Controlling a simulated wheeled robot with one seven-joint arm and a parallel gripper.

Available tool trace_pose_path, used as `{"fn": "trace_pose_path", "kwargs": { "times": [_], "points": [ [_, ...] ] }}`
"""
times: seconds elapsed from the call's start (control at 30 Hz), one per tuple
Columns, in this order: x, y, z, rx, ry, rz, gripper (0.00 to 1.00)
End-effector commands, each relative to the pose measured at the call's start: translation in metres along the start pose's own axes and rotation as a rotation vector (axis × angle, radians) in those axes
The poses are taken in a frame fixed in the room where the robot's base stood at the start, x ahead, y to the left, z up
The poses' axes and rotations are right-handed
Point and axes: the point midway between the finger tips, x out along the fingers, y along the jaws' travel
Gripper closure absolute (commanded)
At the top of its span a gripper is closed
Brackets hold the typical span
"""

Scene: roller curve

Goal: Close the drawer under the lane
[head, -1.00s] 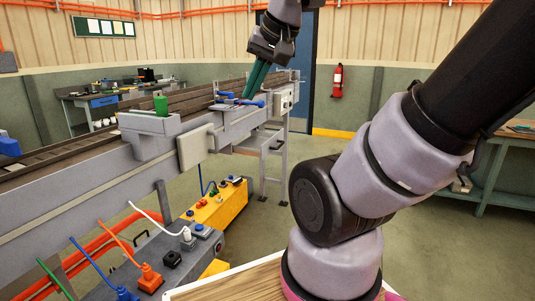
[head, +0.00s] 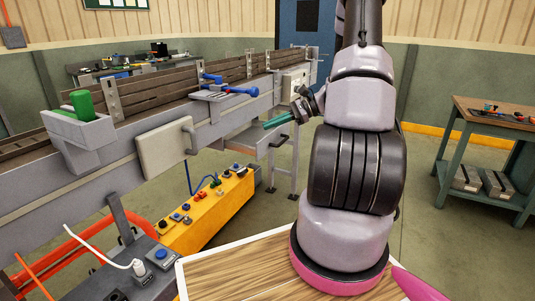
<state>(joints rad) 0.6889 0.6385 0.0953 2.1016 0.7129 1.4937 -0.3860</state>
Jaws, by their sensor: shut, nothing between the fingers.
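The lane (head: 150,103) is a long grey conveyor with brown slats running from the left to the back. A pale grey drawer (head: 262,143) sticks out from under its far part, so it stands open. My gripper (head: 267,126) has teal fingers that are shut and empty. In the picture they point left and lie just above or in front of the drawer's near end; I cannot tell if they touch it. My arm hides what lies to the right of the drawer.
A beige panel with a handle (head: 165,150) is on the lane's near side. A blue-handled fixture (head: 225,91) and a green item (head: 81,103) sit on the lane. A yellow control box (head: 205,215) stands below. A green workbench (head: 500,150) is at right.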

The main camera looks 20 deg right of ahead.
Motion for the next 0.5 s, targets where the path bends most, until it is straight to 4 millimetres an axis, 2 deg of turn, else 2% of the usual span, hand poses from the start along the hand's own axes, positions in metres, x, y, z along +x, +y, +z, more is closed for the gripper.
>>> {"fn": "trace_pose_path", "kwargs": {
  "times": [0.03, 0.1, 0.3, 0.4, 0.5],
  "points": [
    [-0.004, 0.000, -0.029, 0.073, -0.041, -0.065, 1.00],
    [-0.010, -0.001, -0.063, 0.157, -0.095, -0.162, 1.00],
    [-0.026, 0.007, -0.151, 0.353, -0.214, -0.426, 1.00],
    [-0.032, 0.015, -0.182, 0.416, -0.249, -0.523, 1.00],
    [-0.036, 0.021, -0.201, 0.454, -0.269, -0.586, 1.00]
  ]
}}
